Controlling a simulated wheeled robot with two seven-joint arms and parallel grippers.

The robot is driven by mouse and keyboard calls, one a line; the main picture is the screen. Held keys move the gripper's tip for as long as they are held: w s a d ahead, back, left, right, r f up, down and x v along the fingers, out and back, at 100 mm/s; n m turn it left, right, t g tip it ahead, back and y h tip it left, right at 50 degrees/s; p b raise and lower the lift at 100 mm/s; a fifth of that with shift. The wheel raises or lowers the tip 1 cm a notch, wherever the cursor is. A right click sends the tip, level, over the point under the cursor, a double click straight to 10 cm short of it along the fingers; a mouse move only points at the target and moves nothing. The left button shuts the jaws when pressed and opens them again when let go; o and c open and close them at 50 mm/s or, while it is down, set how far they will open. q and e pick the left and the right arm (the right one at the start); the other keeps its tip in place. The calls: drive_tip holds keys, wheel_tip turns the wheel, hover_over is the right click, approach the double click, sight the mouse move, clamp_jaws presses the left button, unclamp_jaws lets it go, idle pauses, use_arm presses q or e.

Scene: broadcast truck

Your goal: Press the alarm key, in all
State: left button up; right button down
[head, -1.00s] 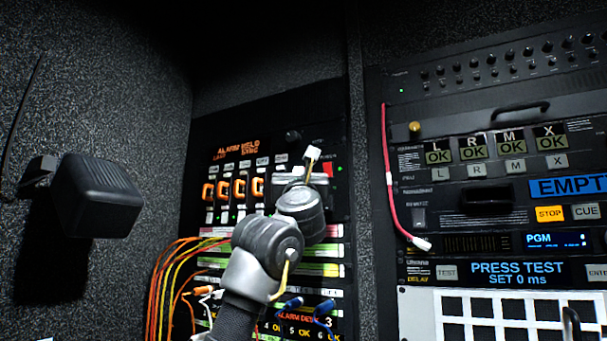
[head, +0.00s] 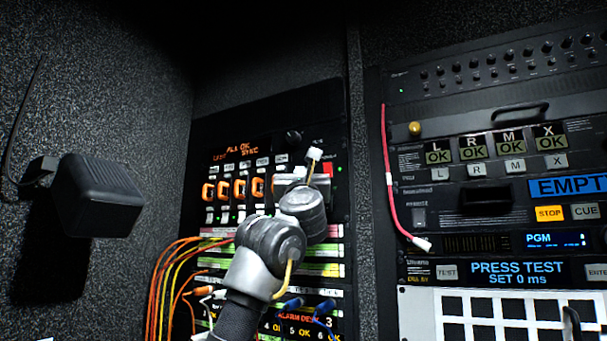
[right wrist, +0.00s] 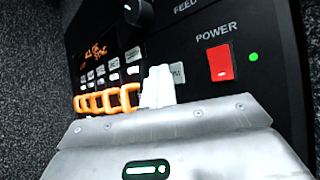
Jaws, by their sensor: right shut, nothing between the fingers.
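The alarm panel (head: 225,120) is a black rack unit with an orange display (head: 240,150) reading "ALL OK" and "LAST SYNC". Below it is a row of small pale keys, also in the right wrist view (right wrist: 113,76); their labels are too small to read surely. My right gripper (head: 290,182) is at the panel's right part; its shut, empty fingertips (right wrist: 158,84) overlap a pale key (right wrist: 177,73) right of the row and partly hide it. I cannot tell whether they touch it. My left gripper is not in view.
A red power switch (right wrist: 222,62) with a green light is close right of my fingertips. Orange loops (head: 240,188) stand out below the keys. Orange and yellow cables (head: 165,275) hang lower left.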

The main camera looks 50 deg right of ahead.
drive_tip(key=shift+a, duration=0.15)
drive_tip(key=shift+s+a, duration=0.2)
drive_tip(key=shift+a, duration=0.35)
drive_tip(key=a, duration=0.2)
drive_tip(key=s+a+b, duration=0.1)
drive_tip(key=a, duration=0.1)
drive_tip(key=shift+s+a, duration=0.2)
drive_tip(key=shift+a, duration=0.15)
drive_tip(key=shift+f, duration=0.1)
idle(0.7)
